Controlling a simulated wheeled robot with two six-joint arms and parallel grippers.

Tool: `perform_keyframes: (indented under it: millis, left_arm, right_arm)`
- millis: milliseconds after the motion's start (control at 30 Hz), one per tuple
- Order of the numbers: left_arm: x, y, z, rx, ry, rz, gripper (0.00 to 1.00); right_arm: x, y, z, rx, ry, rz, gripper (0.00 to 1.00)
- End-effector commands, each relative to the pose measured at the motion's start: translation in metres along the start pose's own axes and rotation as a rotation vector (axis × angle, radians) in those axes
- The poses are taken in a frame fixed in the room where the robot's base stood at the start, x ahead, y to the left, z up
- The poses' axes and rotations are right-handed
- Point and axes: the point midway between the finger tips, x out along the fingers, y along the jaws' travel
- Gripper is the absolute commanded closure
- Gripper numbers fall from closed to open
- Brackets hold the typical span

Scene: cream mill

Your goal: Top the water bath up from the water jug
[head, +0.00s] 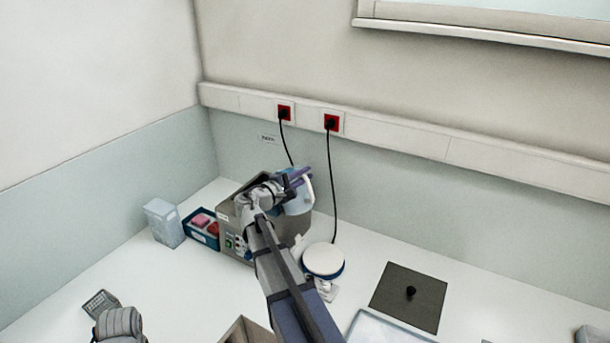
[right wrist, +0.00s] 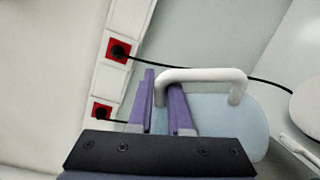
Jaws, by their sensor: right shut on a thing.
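The water bath (head: 228,218) is a grey metal box with controls on its front, at the back of the bench. My right arm crosses in front of it and hides much of its top. The water jug (head: 298,206) has a pale blue body and a white handle. It is held up at the bath's right rear part; I cannot tell its tilt or water level. My right gripper (head: 285,182) is shut on the jug's handle. In the right wrist view, its purple fingers (right wrist: 163,105) straddle one leg of the white handle (right wrist: 205,75). My left gripper is out of view.
A round white-topped device (head: 323,259) stands right of the bath. A dark square plate with a knob (head: 408,297) lies further right, near a pale tray (head: 385,330). A blue bin (head: 203,238) and a pale box (head: 163,222) stand left. Cables hang from red sockets (head: 332,122).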

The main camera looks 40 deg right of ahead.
Motion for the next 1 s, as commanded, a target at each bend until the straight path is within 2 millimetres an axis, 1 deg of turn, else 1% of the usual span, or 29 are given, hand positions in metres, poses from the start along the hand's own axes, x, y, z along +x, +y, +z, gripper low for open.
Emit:
perform_keyframes:
  millis: [267, 1000]
  left_arm:
    - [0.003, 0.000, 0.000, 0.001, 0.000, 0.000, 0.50]
    - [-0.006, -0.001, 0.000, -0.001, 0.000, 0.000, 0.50]
  right_arm:
    - [0.001, -0.004, -0.009, -0.141, 0.001, -0.015, 1.00]
    - [0.003, 0.006, -0.028, -0.428, -0.002, -0.048, 1.00]
